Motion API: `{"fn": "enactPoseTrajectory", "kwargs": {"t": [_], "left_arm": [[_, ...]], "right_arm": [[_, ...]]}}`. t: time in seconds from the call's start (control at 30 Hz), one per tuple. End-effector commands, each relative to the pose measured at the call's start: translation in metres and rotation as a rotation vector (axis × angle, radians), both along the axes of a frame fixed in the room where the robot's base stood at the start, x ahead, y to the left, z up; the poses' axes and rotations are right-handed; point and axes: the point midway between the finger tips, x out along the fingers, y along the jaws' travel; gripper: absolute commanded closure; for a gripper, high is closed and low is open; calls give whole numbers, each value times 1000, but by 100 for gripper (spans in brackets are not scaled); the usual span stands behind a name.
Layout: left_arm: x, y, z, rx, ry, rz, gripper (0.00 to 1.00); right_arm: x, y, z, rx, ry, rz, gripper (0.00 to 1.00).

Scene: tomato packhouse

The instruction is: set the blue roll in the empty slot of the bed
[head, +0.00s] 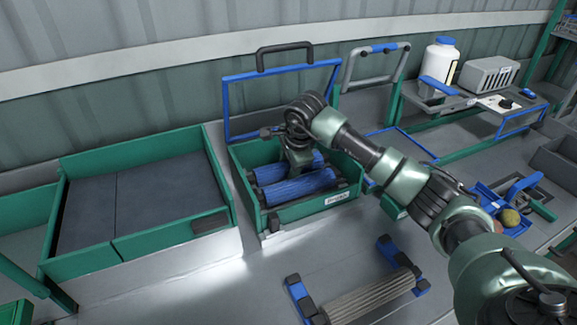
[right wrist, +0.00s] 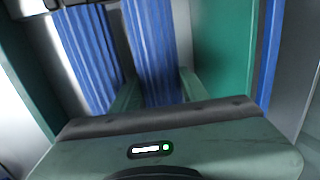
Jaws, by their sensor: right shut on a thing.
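The bed (head: 312,209) is a green-walled box in the middle of the head view, with a front blue roll (head: 297,187) lying across it. My right gripper (head: 298,168) reaches down into the bed, shut on the blue roll behind that one (head: 270,174). The gripper hides the middle of this held roll. In the right wrist view the held blue roll (right wrist: 150,45) is between the two fingers, and another blue roll (right wrist: 84,55) lies beside it. I cannot tell whether the held roll rests in the slot; the slot is hidden. My left gripper is not in view.
A blue frame with a black handle (head: 284,55) stands up behind the bed. A green-edged flat table (head: 150,200) is at left. A ribbed grey roll (head: 368,297) lies on blue-ended supports in front. A white jug (head: 440,62) is at back right.

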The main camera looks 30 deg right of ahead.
Motion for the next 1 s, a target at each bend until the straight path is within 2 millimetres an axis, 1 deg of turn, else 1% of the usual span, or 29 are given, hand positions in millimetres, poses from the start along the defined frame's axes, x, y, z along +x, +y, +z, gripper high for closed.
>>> {"fn": "enactPoseTrajectory", "kwargs": {"t": [0.3, 0.63, 0.67, 0.7, 0.73, 0.77, 1.0], "left_arm": [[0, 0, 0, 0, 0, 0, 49], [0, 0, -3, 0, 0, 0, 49], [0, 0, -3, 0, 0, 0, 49], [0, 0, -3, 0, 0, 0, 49], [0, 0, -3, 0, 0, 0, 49], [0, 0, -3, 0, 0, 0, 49], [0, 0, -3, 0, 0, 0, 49]], "right_arm": [[0, 0, 1, 0, -2, 0, 100], [0, 0, -4, 0, -2, 0, 100], [0, 0, -3, 0, -2, 0, 53], [0, 0, -3, 0, -2, 0, 42], [0, 0, -3, 0, -1, 0, 34], [0, 0, -3, 0, -1, 0, 30], [-1, 0, -6, 0, 5, 1, 30]]}}
